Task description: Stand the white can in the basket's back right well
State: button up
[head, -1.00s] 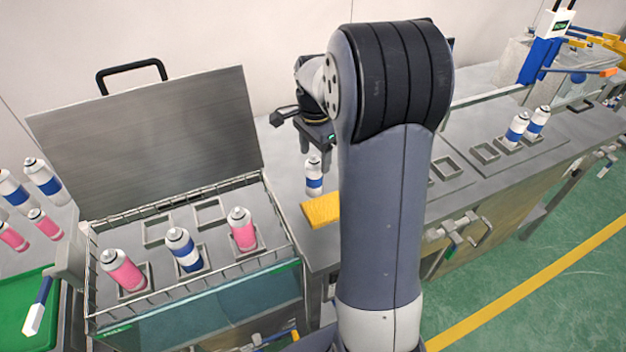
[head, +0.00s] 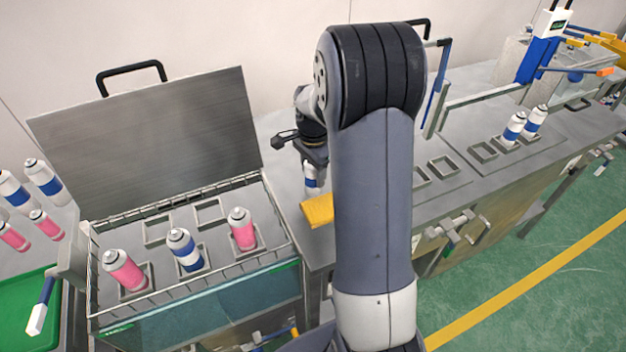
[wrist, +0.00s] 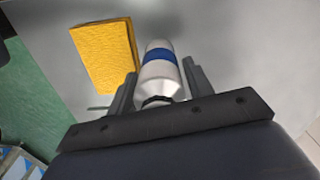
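The white can (head: 312,182), with a blue band, stands upright on the bench right of the basket. My gripper (head: 314,164) is over its top. In the wrist view the can (wrist: 160,68) is between the two fingers of my gripper (wrist: 158,72), with a narrow gap seeming to show on each side. The fingers look open around it. The basket (head: 272,262) holds a pink can (head: 125,272) at front left, a white-and-blue can (head: 184,250) at front middle and a pink can (head: 242,231) at front right. The back right well (head: 208,213) is empty.
A yellow block (head: 318,211) lies on the bench just beside the white can. The raised lid (head: 150,135) stands behind the basket. Another empty well (head: 157,231) is in the back row. More cans stand far left and far right. My arm hides part of the bench.

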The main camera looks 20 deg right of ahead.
jog(key=c, duration=0.8)
jog(key=shift+r, duration=0.15)
